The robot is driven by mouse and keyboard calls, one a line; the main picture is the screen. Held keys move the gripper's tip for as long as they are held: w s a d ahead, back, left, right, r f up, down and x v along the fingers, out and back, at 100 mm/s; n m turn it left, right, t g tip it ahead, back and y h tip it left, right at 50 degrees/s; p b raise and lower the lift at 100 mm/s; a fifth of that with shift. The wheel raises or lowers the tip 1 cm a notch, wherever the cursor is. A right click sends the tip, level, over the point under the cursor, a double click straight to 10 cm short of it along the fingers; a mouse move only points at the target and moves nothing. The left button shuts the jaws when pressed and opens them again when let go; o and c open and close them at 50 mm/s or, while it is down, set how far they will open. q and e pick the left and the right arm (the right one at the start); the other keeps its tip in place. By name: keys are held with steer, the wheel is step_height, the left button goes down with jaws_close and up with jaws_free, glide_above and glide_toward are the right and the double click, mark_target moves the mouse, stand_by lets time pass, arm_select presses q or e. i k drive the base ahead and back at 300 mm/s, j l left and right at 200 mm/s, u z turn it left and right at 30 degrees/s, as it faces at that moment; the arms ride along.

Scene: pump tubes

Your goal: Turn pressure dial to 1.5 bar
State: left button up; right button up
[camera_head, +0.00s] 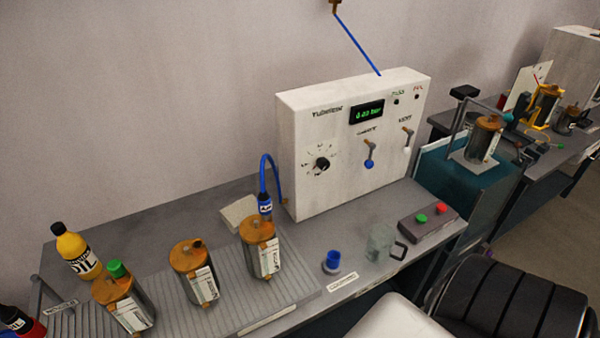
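The pressure dial (322,164) is a small black knob with a ring of scale marks, on the left of the front face of the white test unit (310,125). The knob's exact setting is too small to read. A display (367,112) above and to its right shows green digits near 0.0 bar; the last digit is unclear. Neither of my grippers is in view, and nothing touches the dial.
A blue hose (270,175) stands left of the unit. Several metal pumps, a blue cup (333,260), a glass jug (380,243) and a button box (430,220) stand on the bench.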

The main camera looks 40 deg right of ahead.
mark_target(322, 163)
steer(key=z, duration=1.7)
steer(key=i+l+u, duration=0.15)
steer(key=l, duration=0.35)
steer(key=i+l+u, duration=0.15)
steer(key=l, duration=0.35)
steer(key=i+l+u, duration=0.15)
steer(key=l, duration=0.35)
steer(key=l+u, duration=0.15)
steer(key=l, duration=0.4)
steer(key=i, duration=0.05)
